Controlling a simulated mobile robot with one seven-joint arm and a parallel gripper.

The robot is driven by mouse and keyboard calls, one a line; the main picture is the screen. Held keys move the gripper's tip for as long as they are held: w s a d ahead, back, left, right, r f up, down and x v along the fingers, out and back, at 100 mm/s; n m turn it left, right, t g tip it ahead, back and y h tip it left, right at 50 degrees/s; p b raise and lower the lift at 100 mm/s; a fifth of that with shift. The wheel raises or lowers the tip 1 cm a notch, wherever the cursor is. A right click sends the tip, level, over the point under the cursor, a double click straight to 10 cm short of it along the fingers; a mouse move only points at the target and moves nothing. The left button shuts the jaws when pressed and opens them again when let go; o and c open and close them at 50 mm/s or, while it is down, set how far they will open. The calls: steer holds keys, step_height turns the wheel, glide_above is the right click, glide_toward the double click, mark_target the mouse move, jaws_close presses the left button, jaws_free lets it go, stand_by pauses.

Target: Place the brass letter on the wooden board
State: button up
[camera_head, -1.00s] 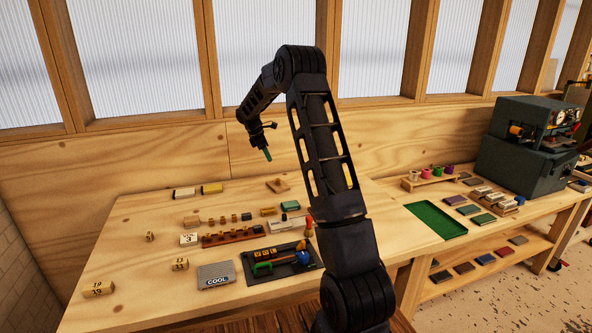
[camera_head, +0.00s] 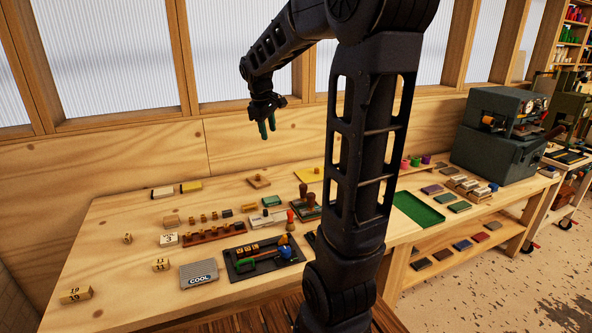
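Small brass-coloured pieces (camera_head: 214,216) stand in a row behind a reddish-brown wooden rack (camera_head: 213,235) left of centre on the workbench. Several brass letter blocks (camera_head: 247,250) lie in a black tray (camera_head: 233,276). I cannot tell which piece is the brass letter. A small light wooden board (camera_head: 258,182) with a knob-like piece on it lies at the back of the bench; I cannot tell if it is the task's board.
A grey COOL block (camera_head: 198,274) lies near the front edge. Stamps (camera_head: 303,194) stand right of the middle, and my arm hides part of the bench there. A green tray (camera_head: 418,210) and a dark machine (camera_head: 495,140) are at right. The bench's front left is mostly bare.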

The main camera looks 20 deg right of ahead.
steer(key=s+f+m+t+y, duration=0.2)
steer(key=s+m, duration=0.6)
steer(key=s, duration=1.7)
steer(key=shift+a+f, duration=0.25)
steer(key=shift+f, duration=0.55)
